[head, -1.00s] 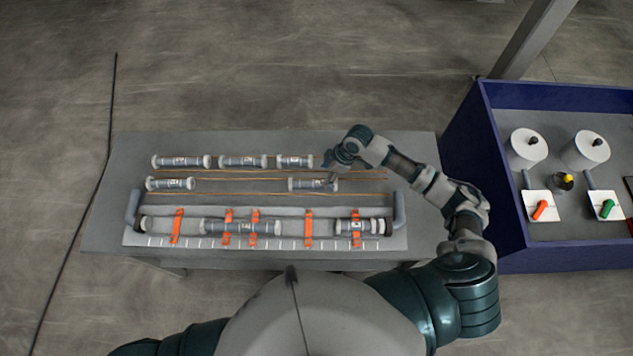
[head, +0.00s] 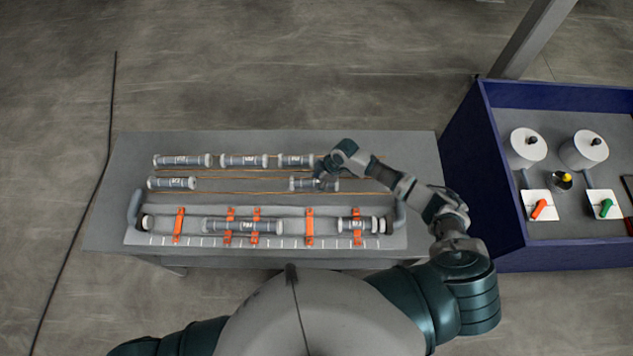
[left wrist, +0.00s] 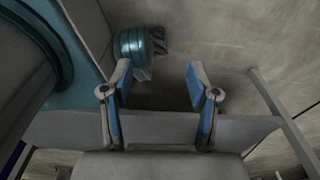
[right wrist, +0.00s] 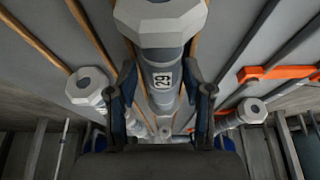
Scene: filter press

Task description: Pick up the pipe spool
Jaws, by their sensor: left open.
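Several grey pipe spools with pale flanged ends lie on the table. One pipe spool (head: 301,184) lies in the middle row, right of centre, under my right gripper (head: 322,180). In the right wrist view this spool (right wrist: 162,78), labelled 29, runs lengthwise between the fingers of my right gripper (right wrist: 162,92). The fingers stand apart on either side of it, with narrow gaps showing. My left gripper (left wrist: 158,85) is open and empty in the left wrist view; its fingers are outside the head view.
A tray (head: 180,241) at the table's front holds spools between orange brackets (head: 309,226). More spools (head: 182,160) lie in the back row along thin brown rails. A blue-sided bench (head: 485,200) with valves stands to the right.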

